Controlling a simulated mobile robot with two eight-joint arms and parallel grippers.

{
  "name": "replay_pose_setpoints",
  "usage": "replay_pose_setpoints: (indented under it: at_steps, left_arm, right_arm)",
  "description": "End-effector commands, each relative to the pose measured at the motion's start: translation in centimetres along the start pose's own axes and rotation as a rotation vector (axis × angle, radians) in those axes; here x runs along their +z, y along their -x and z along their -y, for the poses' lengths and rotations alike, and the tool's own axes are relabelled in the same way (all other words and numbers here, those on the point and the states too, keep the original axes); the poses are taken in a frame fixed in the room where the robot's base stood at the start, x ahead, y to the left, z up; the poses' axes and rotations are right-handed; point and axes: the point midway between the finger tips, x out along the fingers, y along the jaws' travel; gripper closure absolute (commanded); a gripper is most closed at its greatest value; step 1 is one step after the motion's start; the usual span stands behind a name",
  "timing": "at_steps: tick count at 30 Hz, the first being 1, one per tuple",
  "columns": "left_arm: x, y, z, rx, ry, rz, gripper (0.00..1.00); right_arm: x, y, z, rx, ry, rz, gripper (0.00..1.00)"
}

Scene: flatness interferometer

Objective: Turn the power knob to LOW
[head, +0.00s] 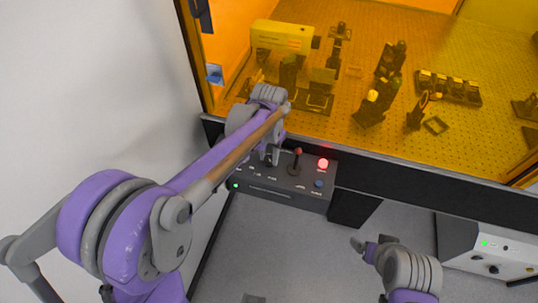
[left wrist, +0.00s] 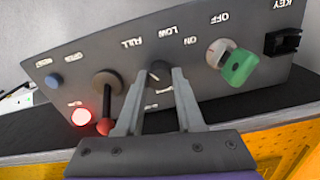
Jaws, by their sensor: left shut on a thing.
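The power knob (left wrist: 158,72) is a small dark knob on the grey control box (left wrist: 75,62), under the LOW and FULL labels, which appear upside down in the left wrist view. My left gripper (left wrist: 158,78) has a finger on each side of the knob and is shut on it. I cannot tell for certain which label its pointer faces. In the head view my left gripper (head: 270,155) is at the box (head: 285,198) and mostly hides the knob. My right gripper (head: 368,247) is away from the box at lower right; its jaws are too unclear to judge.
A red-balled lever (left wrist: 105,126) stands close beside the left fingers, near a lit red lamp (left wrist: 82,116). A green key (left wrist: 238,66) is on the other side. Orange glass (head: 345,110) rises behind the box. A white unit (head: 490,250) stands at right.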

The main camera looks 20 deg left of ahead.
Motion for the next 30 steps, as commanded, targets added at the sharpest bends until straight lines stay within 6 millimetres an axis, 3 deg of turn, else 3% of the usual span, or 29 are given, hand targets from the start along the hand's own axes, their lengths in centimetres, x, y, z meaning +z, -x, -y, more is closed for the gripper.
replay_pose_setpoints:
  at_steps: [11,30]
  left_arm:
    - [0.0,-0.1,0.0,0.0,-0.124,0.0,1.0]
    - [0.0,-0.1,0.0,0.0,-0.706,0.0,1.0]
  right_arm:
    - [0.3,-0.3,0.0,0.0,0.0,0.003,0.1]
    - [1.4,-1.4,0.0,0.0,0.0,0.011,0.1]
